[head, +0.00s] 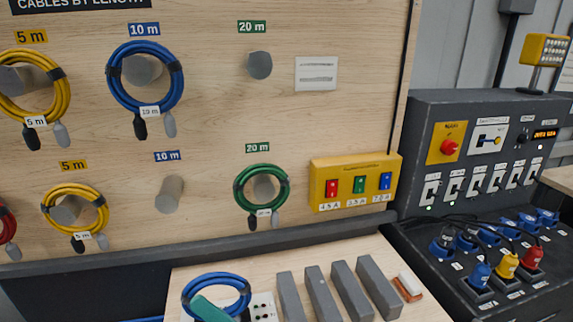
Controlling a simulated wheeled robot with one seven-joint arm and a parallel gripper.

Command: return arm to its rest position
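My arm and gripper do not show in the head view, so where they are and whether the gripper holds anything cannot be seen. A blue coiled cable (241,285) lies on the light wooden bench (262,275) at the bottom. A teal piece (207,309) overlaps this coil at the lower picture edge; what it is cannot be told.
Coiled cables hang on wall pegs: yellow (66,98), blue (177,110), green (239,190). Two pegs (259,65) (170,193) are bare. Grey blocks (350,290) stand on the bench. A dark console (470,150) with plugs is at right.

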